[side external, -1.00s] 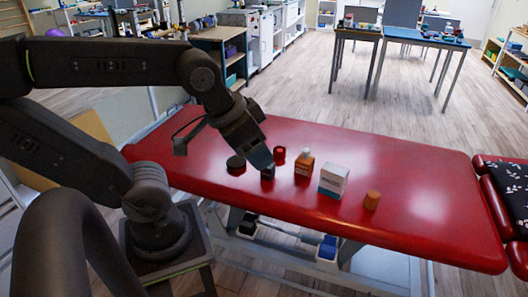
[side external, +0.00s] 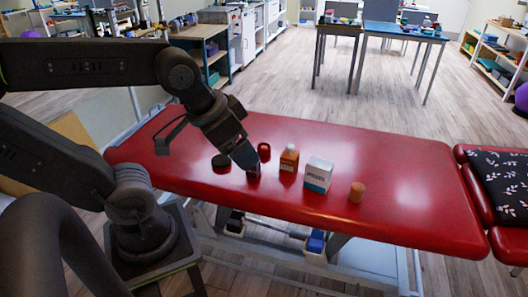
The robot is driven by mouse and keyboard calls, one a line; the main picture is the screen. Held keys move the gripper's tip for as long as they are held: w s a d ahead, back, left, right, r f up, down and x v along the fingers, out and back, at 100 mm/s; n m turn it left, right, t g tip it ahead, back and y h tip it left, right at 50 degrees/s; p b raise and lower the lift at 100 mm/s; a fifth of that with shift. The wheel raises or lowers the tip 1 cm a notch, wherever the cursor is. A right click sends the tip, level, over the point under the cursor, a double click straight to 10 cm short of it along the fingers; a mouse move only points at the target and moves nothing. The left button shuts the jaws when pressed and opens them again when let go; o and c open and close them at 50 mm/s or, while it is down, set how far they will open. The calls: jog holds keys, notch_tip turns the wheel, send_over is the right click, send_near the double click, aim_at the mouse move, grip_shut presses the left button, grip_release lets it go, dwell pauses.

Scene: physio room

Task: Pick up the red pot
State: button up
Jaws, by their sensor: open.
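The red pot (side external: 264,151) is small and stands on the red treatment table (side external: 420,200), just beyond my gripper and slightly to its right in the picture. My gripper (side external: 253,173) points down at a slant, with its fingertips low over the table on the near side of the pot. It is open, and I see nothing held in it. The gap between the fingers is hard to make out from this side. The gripper appears apart from the red pot.
A black pot (side external: 221,161) stands left of my gripper. An orange bottle (side external: 289,160), a white and blue box (side external: 318,175) and an orange-brown cylinder (side external: 357,192) stand to the right. The table's right part is clear. A patterned cushion (side external: 495,182) lies beyond its right end.

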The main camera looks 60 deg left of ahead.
jog(key=shift+o, duration=0.9)
jog(key=w+a+r+n+g+y, duration=0.1)
jog(key=w+a+n, duration=0.15)
jog(key=w, duration=0.35)
jog(key=w+a+n+y, duration=0.1)
jog(key=w+a+n, duration=0.1)
jog(key=w+a, duration=0.25)
jog(key=n+g+y, duration=0.2)
jog(key=n+g, duration=0.2)
jog(key=n, duration=0.9)
send_over(264, 146)
jog(key=s+d, duration=0.1)
jog(key=d, duration=0.4)
jog(key=f, duration=3.2)
jog(key=shift+s+a, duration=0.15)
jog(key=shift+a, duration=0.1)
jog(key=shift+y, duration=0.3)
jog(key=shift+x, duration=3.2)
